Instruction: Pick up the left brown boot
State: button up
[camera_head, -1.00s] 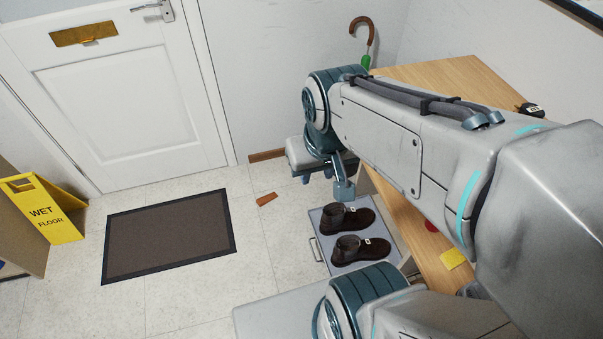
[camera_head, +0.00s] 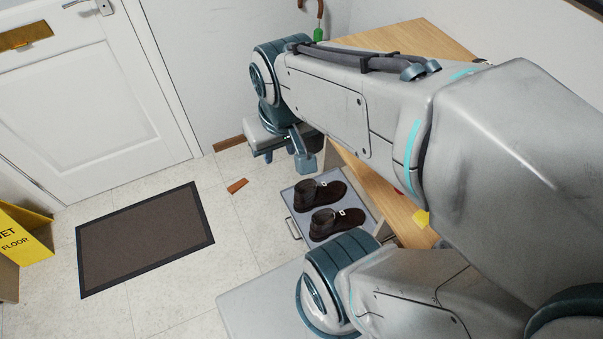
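Two dark brown boots lie side by side in an open grey drawer below the wooden top. The far boot (camera_head: 327,192) sits slightly further left in the picture. The near boot (camera_head: 341,219) is just in front of it. Both toes point right, and each has a small white tag. My gripper (camera_head: 268,156) is above and to the left of the drawer, beyond the far boot and apart from both boots. I see nothing held.
The drawer (camera_head: 290,197) has a handle on its left side. The wooden top (camera_head: 425,40) lies partly behind my arm. A dark doormat (camera_head: 145,238), a small orange-brown piece (camera_head: 237,186) and a yellow wet-floor sign (camera_head: 25,235) are on the left. The floor between mat and drawer is mostly clear.

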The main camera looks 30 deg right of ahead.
aim_at(339, 218)
jog(key=k, duration=0.5)
jog(key=u, duration=1.2)
jog(key=i, duration=1.05)
jog(key=z, duration=1.95)
